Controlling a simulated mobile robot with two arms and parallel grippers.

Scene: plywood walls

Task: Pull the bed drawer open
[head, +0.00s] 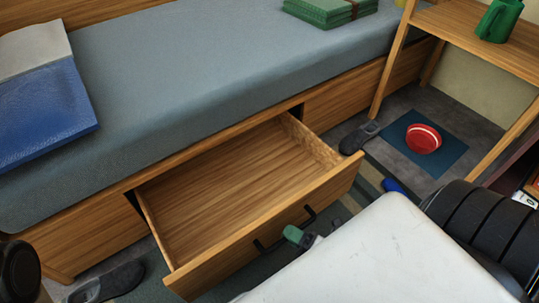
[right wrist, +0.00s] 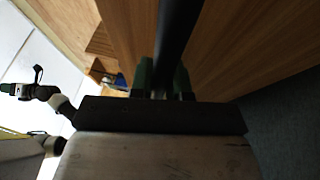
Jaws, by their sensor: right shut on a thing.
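The bed drawer (head: 240,200) is wooden and stands pulled well out from under the bed, its empty inside showing. Its black bar handle (head: 310,213) is on the front panel. My right gripper (head: 297,237) is at the middle of this handle, partly hidden by my own white arm. In the right wrist view the dark handle bar (right wrist: 178,40) runs between the green fingers of my right gripper (right wrist: 162,78), which is shut on it. My left gripper (right wrist: 30,82) shows small at the left of the right wrist view, away from the drawer; its jaws are too small to judge.
The bed (head: 220,75) carries a blue blanket (head: 45,115) and folded green cloths (head: 330,10). Slippers lie on the floor at both sides of the drawer (head: 105,283) (head: 358,137).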

